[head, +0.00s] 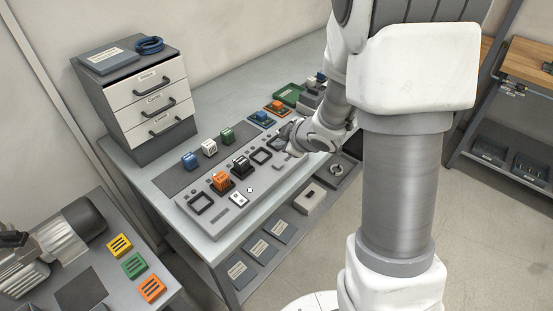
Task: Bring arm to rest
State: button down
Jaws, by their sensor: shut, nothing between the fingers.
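My gripper (286,131) is small in the head view, at the end of my white and grey arm. It is shut and holds nothing. It hangs over the right part of the grey panel (220,223) on the workbench, near the square black-framed slots. I cannot tell whether it touches the panel. An orange block (221,181) and a black block (241,166) sit in panel slots left of my gripper. My arm hides part of the bench's right end.
Blue (190,160), white (209,148) and green (228,135) blocks stand on a dark mat behind the panel. A drawer cabinet (140,95) stands at the back left. A motor (70,230) rests on the left table. Shelving (510,130) stands at right; open floor lies between.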

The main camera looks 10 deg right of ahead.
jog(key=s+d+r+m+h, duration=0.2)
jog(key=s+d+r+m, duration=0.1)
jog(key=r, duration=0.3)
jog(key=s+d+r+m+h, duration=0.2)
jog(key=s+r+m, duration=0.2)
jog(key=r, duration=0.3)
jog(key=s+a+r+m+g, duration=0.1)
jog(key=s+a+r+m, duration=0.1)
jog(key=s, duration=0.7)
jog(key=s+a+r+m+g+y, duration=0.1)
jog(key=s+a+r+m+g, duration=0.1)
jog(key=s, duration=0.8)
jog(key=shift+a+r+m+p, duration=0.3)
jog(key=shift+a+r+m, duration=0.35)
jog(key=shift+a+m, duration=0.15)
jog(key=shift+w, duration=0.1)
